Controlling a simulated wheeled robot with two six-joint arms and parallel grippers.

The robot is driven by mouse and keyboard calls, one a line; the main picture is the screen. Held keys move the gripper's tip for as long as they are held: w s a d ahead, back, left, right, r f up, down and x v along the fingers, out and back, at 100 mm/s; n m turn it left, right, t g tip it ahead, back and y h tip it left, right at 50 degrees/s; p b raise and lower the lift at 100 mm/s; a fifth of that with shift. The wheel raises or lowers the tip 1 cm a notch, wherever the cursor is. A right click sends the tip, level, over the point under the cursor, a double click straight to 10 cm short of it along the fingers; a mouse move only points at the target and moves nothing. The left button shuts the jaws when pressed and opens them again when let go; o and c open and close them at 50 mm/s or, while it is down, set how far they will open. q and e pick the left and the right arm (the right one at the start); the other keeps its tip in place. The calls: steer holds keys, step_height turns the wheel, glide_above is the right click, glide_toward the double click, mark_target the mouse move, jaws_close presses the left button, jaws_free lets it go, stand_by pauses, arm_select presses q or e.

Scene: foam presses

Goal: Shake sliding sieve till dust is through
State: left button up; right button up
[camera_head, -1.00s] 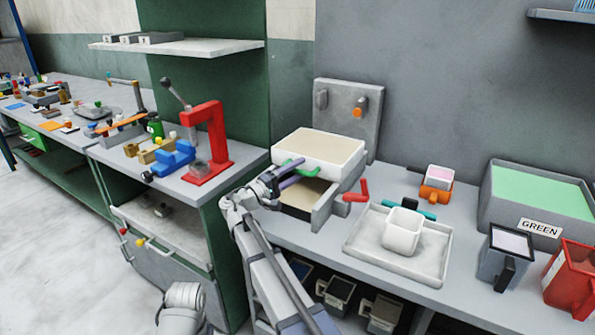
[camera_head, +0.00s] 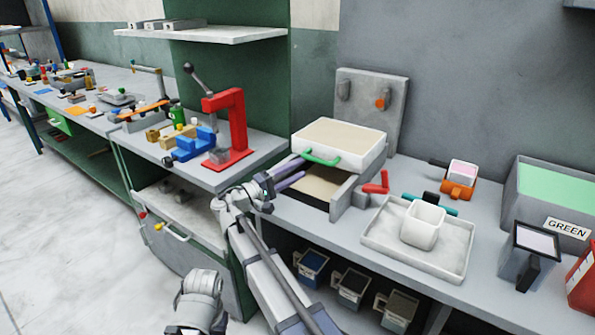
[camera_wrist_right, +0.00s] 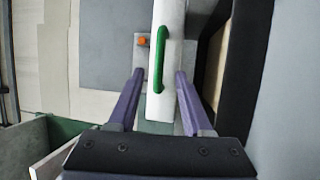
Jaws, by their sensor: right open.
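The sliding sieve is a white, shallow box (camera_head: 345,138) of pale beige material, with a green handle (camera_head: 322,158) on its front. It sits on top of a grey open box (camera_head: 343,203), whose beige inside (camera_head: 321,183) shows below it. My right gripper (camera_head: 303,168) is open and empty, its purple fingers pointing at the handle from the front left, a little short of it. In the right wrist view, the green handle (camera_wrist_right: 159,58) appears between and beyond the fingertips (camera_wrist_right: 160,72). Whether dust is left in the sieve is too small to tell.
A red press (camera_head: 230,130) and blue vise (camera_head: 190,148) stand on the left bench. A white tray (camera_head: 375,240) with a white cup (camera_head: 422,224) lies right of the sieve. A red handle-shaped piece (camera_head: 376,184) lies between them. A green-filled bin (camera_head: 555,190) stands far right.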

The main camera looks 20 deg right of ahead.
mark_target(315, 161)
steer(key=d+n+t+y, duration=0.1)
steer(key=d+n+t, duration=0.1)
steer(key=w+d+r+n+t+y, duration=0.1)
steer(key=d+t, duration=0.1)
steer(key=d+n+t+y+p, duration=0.1)
steer(key=d+n+t, duration=0.1)
steer(key=d+t, duration=0.1)
steer(key=shift+w+r+n, duration=0.2)
steer(key=shift+w+n, duration=0.1)
steer(key=shift+w, duration=0.05)
stand_by(0.6)
jaws_close()
stand_by(0.4)
stand_by(1.1)
